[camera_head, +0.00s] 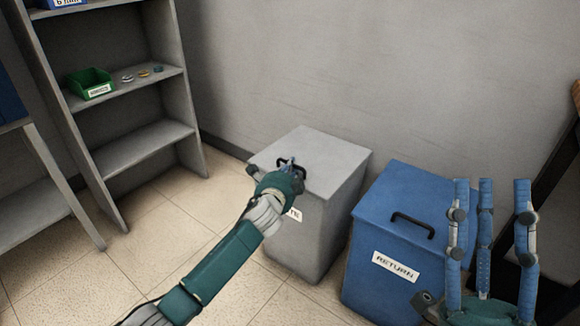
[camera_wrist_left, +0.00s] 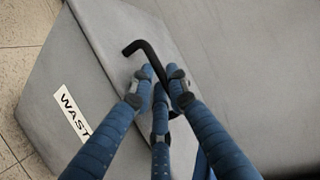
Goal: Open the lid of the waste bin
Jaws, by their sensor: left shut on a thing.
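The grey waste bin (camera_head: 308,240) stands against the wall in the head view, with its flat grey lid (camera_head: 325,155) level on top. Its label, partly hidden by my left arm in the head view, reads "WAST" in the left wrist view (camera_wrist_left: 70,113). A black handle (camera_wrist_left: 146,55) is on the lid. My left gripper (camera_wrist_left: 162,82) has its blue fingers shut on the handle. My right gripper (camera_head: 490,185) is at the lower right of the head view, its blue fingers pointing up, spread apart and empty.
A blue bin (camera_head: 400,240) labelled "RETURN" stands right of the waste bin, with a black handle on its lid. A grey shelf (camera_head: 130,85) at the left holds a green box (camera_head: 91,84) and several small round items. Tiled floor in front is clear.

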